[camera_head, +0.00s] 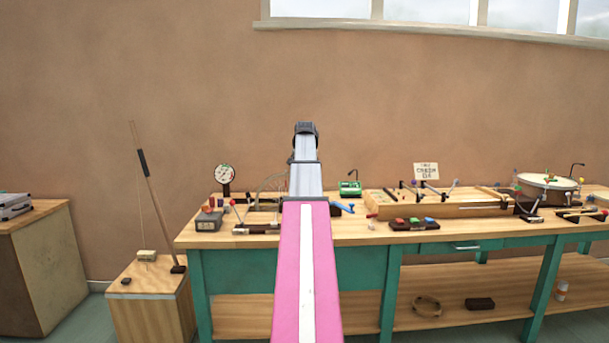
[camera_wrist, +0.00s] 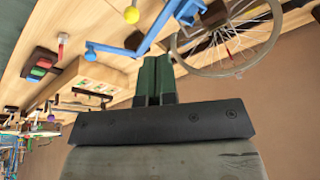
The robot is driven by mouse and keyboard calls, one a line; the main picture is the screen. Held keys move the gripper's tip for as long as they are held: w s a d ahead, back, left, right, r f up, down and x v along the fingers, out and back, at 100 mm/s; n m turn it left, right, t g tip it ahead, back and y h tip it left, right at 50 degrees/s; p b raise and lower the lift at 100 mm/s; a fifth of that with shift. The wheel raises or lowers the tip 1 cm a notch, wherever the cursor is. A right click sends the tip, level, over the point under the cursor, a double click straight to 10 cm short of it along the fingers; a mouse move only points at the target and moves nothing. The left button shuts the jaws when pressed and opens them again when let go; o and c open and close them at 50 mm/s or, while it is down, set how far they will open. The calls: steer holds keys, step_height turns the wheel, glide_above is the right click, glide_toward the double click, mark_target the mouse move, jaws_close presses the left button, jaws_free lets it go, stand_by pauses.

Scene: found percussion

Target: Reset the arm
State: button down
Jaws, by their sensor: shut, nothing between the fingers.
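My arm (camera_head: 307,265), with its pink and white link and grey forearm, reaches straight forward over the bench in the head view. Its dark far end stands above the bench top against the wall. The fingers are not clear there. In the wrist view my gripper (camera_wrist: 155,62) shows as two dark green fingers pressed together with nothing between them. No object touches the fingertips that I can make out.
The bench (camera_head: 370,233) carries a dial gauge (camera_head: 225,174), coloured blocks (camera_head: 414,223), a drum (camera_head: 547,188) and a green box (camera_head: 350,188). A spoked wheel (camera_wrist: 262,67) and a blue bar (camera_wrist: 110,50) appear close by my fingers in the wrist view.

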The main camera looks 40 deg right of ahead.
stand_by(0.4)
steer(key=s+a+f+n+g+y, duration=0.1)
steer(key=a+f+n, duration=0.4)
steer(key=a+f, duration=2.15)
steer(key=s+a+f+n+g, duration=0.1)
steer(key=s+a+f+n, duration=0.2)
steer(key=s+a+f, duration=0.5)
steer(key=s+a+f+n, duration=0.3)
steer(key=s+a+f, duration=0.6)
steer(key=a, duration=0.6)
step_height(320, 180, down, 3)
steer(key=shift+s+r+g+y, duration=0.1)
steer(key=shift+s+g+y, duration=0.2)
steer(key=shift+g+y, duration=0.1)
steer(key=shift+d, duration=0.15)
